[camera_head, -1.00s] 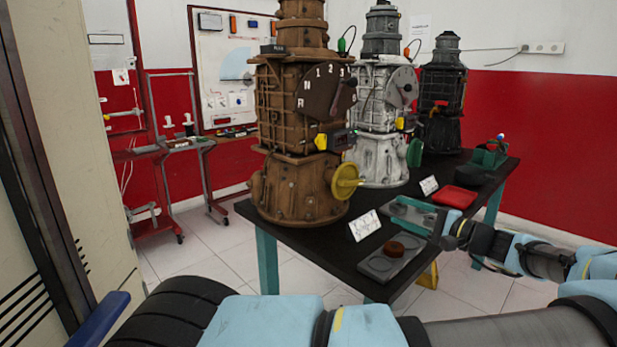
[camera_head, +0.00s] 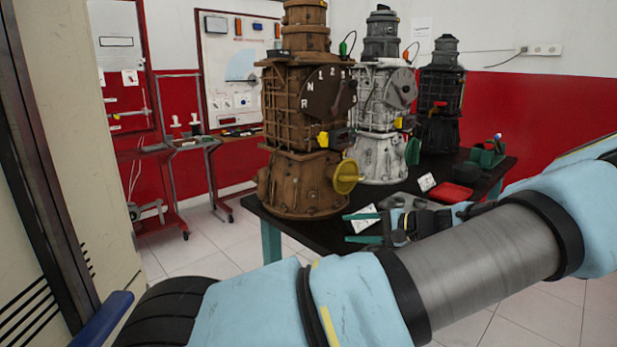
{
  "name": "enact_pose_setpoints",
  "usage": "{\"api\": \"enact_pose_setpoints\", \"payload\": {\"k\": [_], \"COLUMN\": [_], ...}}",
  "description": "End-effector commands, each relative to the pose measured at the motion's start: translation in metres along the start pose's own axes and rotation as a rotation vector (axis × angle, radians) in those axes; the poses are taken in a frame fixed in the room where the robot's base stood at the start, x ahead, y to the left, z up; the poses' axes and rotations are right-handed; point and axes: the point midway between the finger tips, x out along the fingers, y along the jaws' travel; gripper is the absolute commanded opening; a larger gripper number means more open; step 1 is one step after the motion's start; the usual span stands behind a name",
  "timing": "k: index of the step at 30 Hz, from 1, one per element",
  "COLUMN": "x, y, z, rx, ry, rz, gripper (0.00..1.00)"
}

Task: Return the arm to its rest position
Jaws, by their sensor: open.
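My gripper (camera_head: 352,228) shows over the front part of the black table (camera_head: 262,212), its two teal fingers apart and pointing left. Nothing shows between the fingers except part of a white card (camera_head: 364,219) seen behind them. My arm is bent, with a grey metal link and light blue joint covers crossing the lower right of the view. It hides the front right of the table, including the spot of the brown round piece and its grey plate.
Brown (camera_head: 305,110), silver (camera_head: 380,110) and dark (camera_head: 440,95) engine trainers stand on the table. The brown one has a yellow handwheel (camera_head: 346,177). A red tray (camera_head: 450,192) lies at the right. A cabinet (camera_head: 75,130) is close at the left. Floor shows between.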

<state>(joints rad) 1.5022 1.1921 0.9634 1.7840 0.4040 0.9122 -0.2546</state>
Motion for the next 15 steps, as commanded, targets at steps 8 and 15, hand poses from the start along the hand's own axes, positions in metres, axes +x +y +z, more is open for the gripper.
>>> {"api": "enact_pose_setpoints", "payload": {"k": [8, 15], "x": [0.077, 0.088], "y": [0.033, 0.050], "z": [0.070, 0.134], "rx": [-0.056, -0.204], "ry": [-0.138, -0.169], "rz": [0.448, 0.859], "gripper": [0.53, 0.53]}}
